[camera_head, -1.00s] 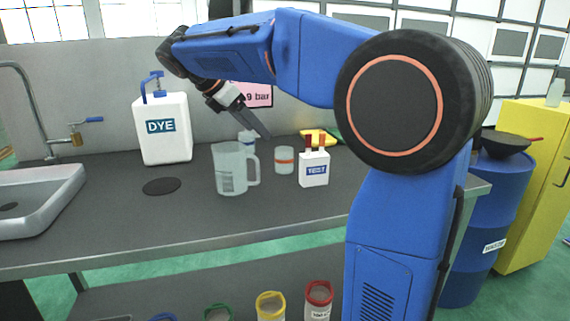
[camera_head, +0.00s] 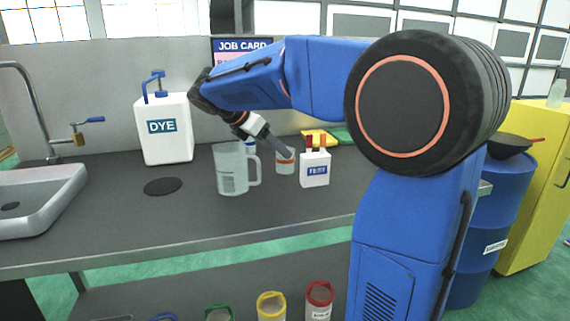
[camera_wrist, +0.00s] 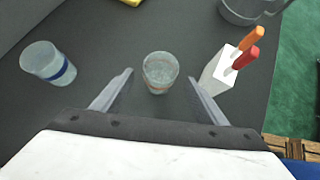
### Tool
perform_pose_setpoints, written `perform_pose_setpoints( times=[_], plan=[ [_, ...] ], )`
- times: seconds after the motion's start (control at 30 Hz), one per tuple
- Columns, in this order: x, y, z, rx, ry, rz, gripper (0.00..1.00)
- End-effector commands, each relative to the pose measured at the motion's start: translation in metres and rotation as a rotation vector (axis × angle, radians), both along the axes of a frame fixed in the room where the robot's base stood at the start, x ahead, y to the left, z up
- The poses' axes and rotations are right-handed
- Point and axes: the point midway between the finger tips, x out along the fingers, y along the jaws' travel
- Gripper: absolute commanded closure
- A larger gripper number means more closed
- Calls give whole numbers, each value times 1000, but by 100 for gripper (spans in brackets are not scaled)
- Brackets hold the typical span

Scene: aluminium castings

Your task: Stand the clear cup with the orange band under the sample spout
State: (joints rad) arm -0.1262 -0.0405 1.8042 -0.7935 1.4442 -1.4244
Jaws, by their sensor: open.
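The clear cup with the orange band (camera_head: 285,167) stands upright on the dark counter, between the measuring jug and the white TEST box. My gripper (camera_head: 286,156) is open and tilted down, its fingers overlapping the cup's upper part in the head view. In the wrist view, the cup (camera_wrist: 160,72) shows between the two spread fingers of my gripper (camera_wrist: 161,77), with a visible gap on each side. A brass tap with a blue lever (camera_head: 78,139) is by the wall near the sink; I cannot tell whether it is the sample spout.
The measuring jug (camera_head: 231,170) is close left of the cup, the TEST box (camera_head: 314,170) close right. A blue-banded cup (camera_wrist: 50,64) stands nearby. The DYE container (camera_head: 165,140) is further left. A black disc (camera_head: 163,186) lies on clear counter near the sink (camera_head: 50,205).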

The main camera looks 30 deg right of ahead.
Motion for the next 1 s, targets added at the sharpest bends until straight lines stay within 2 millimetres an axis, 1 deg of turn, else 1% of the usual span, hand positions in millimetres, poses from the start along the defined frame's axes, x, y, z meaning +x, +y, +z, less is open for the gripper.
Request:
perform_pose_setpoints(
  times=[0.23, 0.4, 0.53, 0.67, 0.87, 0.9, 0.97, 1.0],
  plan=[
    [1, -11, -10, 0, 1, -1, 33],
    [3, -29, -26, 0, 2, -2, 33],
    [4, -39, -36, 0, 1, -1, 33],
    [5, -44, -41, 0, 1, -1, 33],
    [5, -44, -41, 0, 0, 0, 33],
    [5, -44, -41, 0, 0, 0, 38],
    [5, -44, -41, 0, 0, 0, 52],
    [5, -44, -41, 0, 0, 0, 62]
  ],
)
